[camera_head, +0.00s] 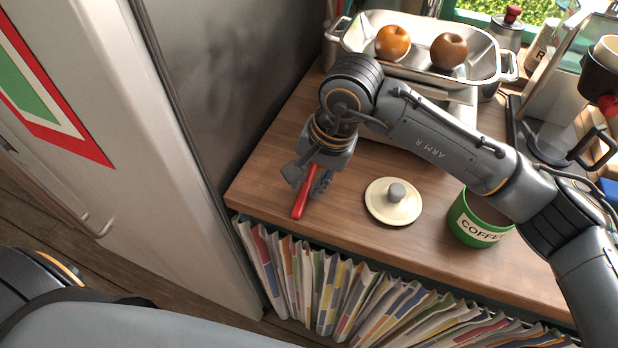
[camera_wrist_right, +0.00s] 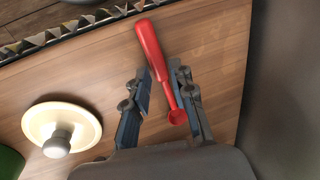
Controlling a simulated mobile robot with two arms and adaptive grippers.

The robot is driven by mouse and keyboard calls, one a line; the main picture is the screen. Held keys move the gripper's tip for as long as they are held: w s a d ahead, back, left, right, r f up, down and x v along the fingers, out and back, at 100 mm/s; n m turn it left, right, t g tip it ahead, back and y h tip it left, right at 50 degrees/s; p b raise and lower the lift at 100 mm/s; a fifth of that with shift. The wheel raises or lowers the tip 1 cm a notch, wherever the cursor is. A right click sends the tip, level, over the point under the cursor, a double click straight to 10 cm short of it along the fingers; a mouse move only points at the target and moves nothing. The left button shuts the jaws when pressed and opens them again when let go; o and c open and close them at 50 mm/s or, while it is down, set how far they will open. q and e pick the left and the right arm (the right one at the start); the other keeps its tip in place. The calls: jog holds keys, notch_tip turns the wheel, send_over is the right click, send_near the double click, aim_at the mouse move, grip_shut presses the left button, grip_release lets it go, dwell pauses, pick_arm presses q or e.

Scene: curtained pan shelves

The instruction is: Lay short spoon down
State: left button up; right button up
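The short spoon (camera_head: 304,193) is red and shows near the front left of the wooden counter. In the right wrist view it has a thick handle (camera_wrist_right: 151,46) pointing away and a small round bowl (camera_wrist_right: 177,117) towards my palm. My right gripper (camera_head: 309,182) has its fingertips on both sides of the handle and looks shut on it. In the wrist view the fingers (camera_wrist_right: 160,72) lie close against the spoon. The spoon is at or just above the counter top; I cannot tell whether it touches. My left gripper is out of view.
A cream lid (camera_head: 393,207) with a grey knob lies right of the spoon. A green coffee container (camera_head: 470,226) stands further right. A metal pan (camera_head: 481,74) holding two fruits stands behind. The counter (camera_head: 262,178) ends close in front, above a pleated curtain (camera_head: 345,296). A tall panel rises at left.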

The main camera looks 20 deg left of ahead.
jog(key=shift+o, duration=0.3)
jog(key=o, duration=0.5)
jog(key=v, duration=1.2)
